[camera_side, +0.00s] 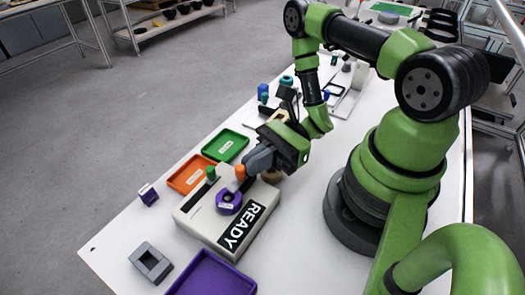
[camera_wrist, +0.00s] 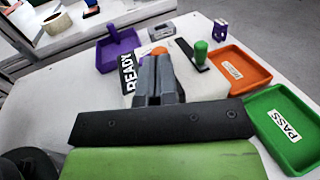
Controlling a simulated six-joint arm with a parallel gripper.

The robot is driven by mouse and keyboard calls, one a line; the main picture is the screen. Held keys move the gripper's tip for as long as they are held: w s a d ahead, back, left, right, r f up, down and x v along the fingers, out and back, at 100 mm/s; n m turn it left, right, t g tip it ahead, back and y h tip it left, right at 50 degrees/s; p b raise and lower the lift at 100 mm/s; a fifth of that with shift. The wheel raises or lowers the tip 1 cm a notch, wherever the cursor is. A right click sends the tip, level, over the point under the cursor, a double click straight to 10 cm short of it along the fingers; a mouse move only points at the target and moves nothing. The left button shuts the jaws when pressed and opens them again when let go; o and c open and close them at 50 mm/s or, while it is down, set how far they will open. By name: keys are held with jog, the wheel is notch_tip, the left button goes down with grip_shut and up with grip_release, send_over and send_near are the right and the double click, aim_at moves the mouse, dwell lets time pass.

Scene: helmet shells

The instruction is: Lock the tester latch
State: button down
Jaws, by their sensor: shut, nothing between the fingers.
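The tester (camera_side: 198,217) is a pale box marked READY, and its label also shows in the wrist view (camera_wrist: 128,73). A green knob (camera_side: 210,174) stands at one end of a dark slot on its top; it shows in the wrist view too (camera_wrist: 201,48). An orange knob (camera_side: 240,172) stands near the purple ring-shaped part (camera_side: 228,201) on the tester. My gripper (camera_side: 252,164) is shut and empty, its fingertips right beside the orange knob. Whether they touch it I cannot tell. In the wrist view the fingers (camera_wrist: 158,66) hide most of the ring.
An orange tray (camera_side: 190,175) and a green tray marked PASS (camera_wrist: 288,125) lie beyond the tester. A purple tray (camera_side: 210,275) and a grey hollow block (camera_side: 150,262) are at the near end. A small purple block (camera_side: 148,194) stands near the table's left edge.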

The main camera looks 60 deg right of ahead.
jog(key=shift+a, duration=0.2)
jog(key=v, duration=1.4)
jog(key=shift+d, duration=0.2)
jog(key=s+a+r+n+h, duration=0.1)
jog(key=a+r+n+h, duration=0.3)
jog(key=r+n+h, duration=0.3)
jog(key=s+a+r+n+t+h, duration=0.1)
jog(key=a+r+n+h, duration=0.4)
jog(key=r, duration=1.3)
jog(key=n+h, duration=0.3)
jog(key=n, duration=0.2)
jog(key=shift+s+n+t, duration=0.2)
jog(key=shift+n+t, duration=0.1)
